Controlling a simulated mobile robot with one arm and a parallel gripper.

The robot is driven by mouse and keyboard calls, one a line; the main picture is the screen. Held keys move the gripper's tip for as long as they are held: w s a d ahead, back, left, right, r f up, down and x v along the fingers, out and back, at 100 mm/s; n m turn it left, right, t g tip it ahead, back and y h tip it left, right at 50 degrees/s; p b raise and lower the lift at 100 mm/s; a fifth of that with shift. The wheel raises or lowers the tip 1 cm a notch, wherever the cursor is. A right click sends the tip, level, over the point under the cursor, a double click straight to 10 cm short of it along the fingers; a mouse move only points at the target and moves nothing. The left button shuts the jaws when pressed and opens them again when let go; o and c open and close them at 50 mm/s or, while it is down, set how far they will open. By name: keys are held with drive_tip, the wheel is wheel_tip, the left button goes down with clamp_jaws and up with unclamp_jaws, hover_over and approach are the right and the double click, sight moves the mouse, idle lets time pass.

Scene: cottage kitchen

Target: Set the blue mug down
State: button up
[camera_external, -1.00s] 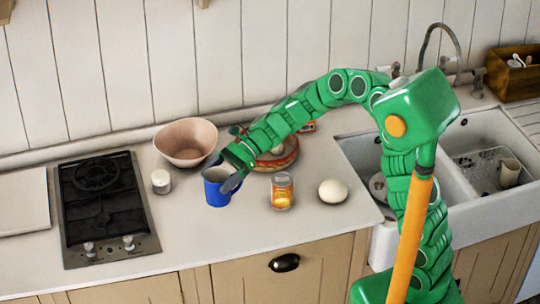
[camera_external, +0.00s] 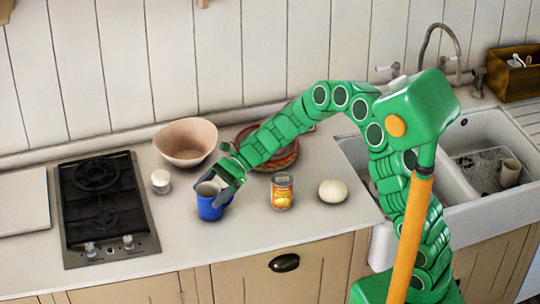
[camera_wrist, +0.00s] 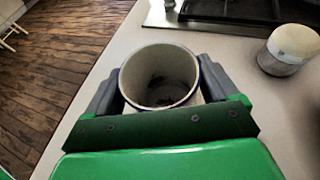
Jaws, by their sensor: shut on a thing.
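The blue mug (camera_external: 209,208) is upright at the counter, right of the stove, in the external view. I cannot tell whether its base touches the counter. My gripper (camera_external: 222,187) is shut on it, with its fingers at the mug's upper part. In the wrist view the mug (camera_wrist: 160,68) sits between the two grey fingers, its open mouth facing the camera and its pale inside looking empty. Its blue outer wall is mostly hidden there.
A white jar (camera_external: 161,182) stands left of the mug, beside the black stove (camera_external: 105,205). A pink bowl (camera_external: 187,142) is behind. A can (camera_external: 282,191) and a white egg-like object (camera_external: 332,191) stand to the right. The counter front (camera_external: 190,243) is bare.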

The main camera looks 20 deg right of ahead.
drive_tip(key=shift+f, duration=0.1)
drive_tip(key=o, duration=1)
drive_tip(key=shift+o, duration=0.2)
drive_tip(key=shift+w+d+r, duration=0.1)
drive_tip(key=shift+d+r, duration=0.1)
drive_tip(key=v, duration=1.1)
drive_tip(key=shift+d, duration=0.25)
